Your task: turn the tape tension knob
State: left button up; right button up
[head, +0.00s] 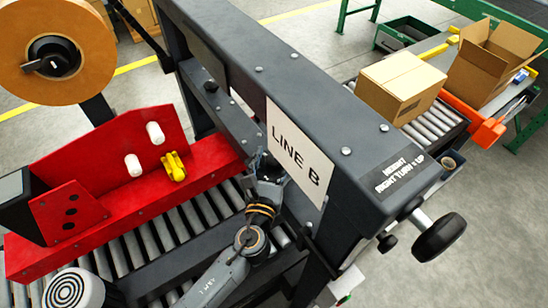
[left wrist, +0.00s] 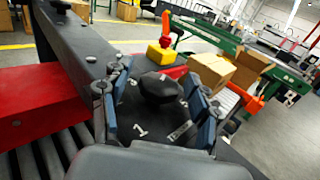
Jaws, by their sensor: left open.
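A black knob (left wrist: 160,88) shows in the left wrist view, on a dark panel with white marks, one of them a "1". My left gripper (left wrist: 157,98) is open, with one finger on each side of the knob. I cannot tell whether the fingers touch it. In the head view my left gripper (head: 260,163) is above the rollers, close to the dark beam beside the LINE B sign. The knob is not visible there. My right gripper is not in view.
The dark beam (head: 300,95) with the LINE B sign (head: 297,152) crosses above the rollers (head: 185,222). A red tape head (head: 100,165) with a tan tape roll (head: 88,50) stands left. A black hand crank (head: 440,238) sticks out right. A closed carton (head: 400,85) sits behind.

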pick_arm(q)
jog(key=s+a, duration=0.2)
jog(key=s, duration=0.9)
jog(key=shift+s+a, duration=0.2)
jog(key=shift+s, duration=0.2)
jog(key=shift+s+f, duration=0.1)
